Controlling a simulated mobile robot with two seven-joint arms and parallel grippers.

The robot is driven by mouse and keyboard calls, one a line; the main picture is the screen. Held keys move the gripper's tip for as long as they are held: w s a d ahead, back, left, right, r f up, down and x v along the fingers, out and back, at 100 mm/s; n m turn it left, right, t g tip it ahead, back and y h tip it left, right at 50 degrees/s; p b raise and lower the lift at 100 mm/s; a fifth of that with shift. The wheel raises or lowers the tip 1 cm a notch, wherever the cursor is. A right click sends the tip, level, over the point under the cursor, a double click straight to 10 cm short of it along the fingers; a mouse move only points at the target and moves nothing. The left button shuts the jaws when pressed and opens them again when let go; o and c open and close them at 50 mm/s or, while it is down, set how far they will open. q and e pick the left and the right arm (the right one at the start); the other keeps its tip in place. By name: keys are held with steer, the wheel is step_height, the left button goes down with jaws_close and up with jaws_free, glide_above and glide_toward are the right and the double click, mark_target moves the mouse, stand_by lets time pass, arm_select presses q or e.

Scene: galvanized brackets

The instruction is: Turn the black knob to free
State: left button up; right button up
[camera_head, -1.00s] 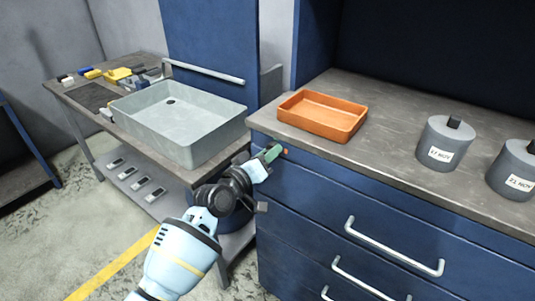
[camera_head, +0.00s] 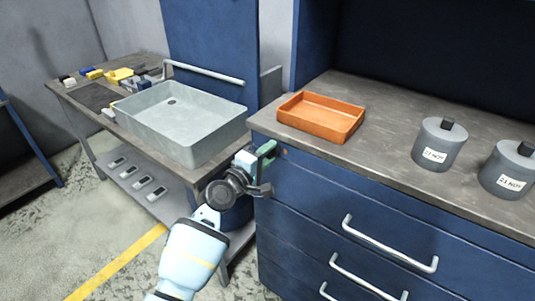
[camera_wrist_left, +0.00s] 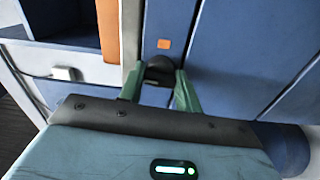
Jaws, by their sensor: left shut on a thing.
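In the head view my left gripper (camera_head: 267,151) is at the upper left corner of the blue drawer cabinet (camera_head: 330,193), under the worktop edge. My right gripper is out of view.
An orange tray (camera_head: 345,133) and two grey lidded canisters (camera_head: 437,152) (camera_head: 502,180) stand on the worktop. A grey basin (camera_head: 190,155) is on the lower bench to the left. Drawer handles (camera_head: 390,243) stick out below the worktop.

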arm_select(q)
steer(key=shift+n, duration=0.5)
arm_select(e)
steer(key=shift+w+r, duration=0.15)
arm_select(q)
steer(key=o, duration=1)
steer(key=shift+c, duration=0.2)
steer(key=shift+s, duration=0.1)
steer(key=p+v, duration=0.1)
steer(key=v, duration=0.6)
steer(key=shift+s+a, duration=0.25)
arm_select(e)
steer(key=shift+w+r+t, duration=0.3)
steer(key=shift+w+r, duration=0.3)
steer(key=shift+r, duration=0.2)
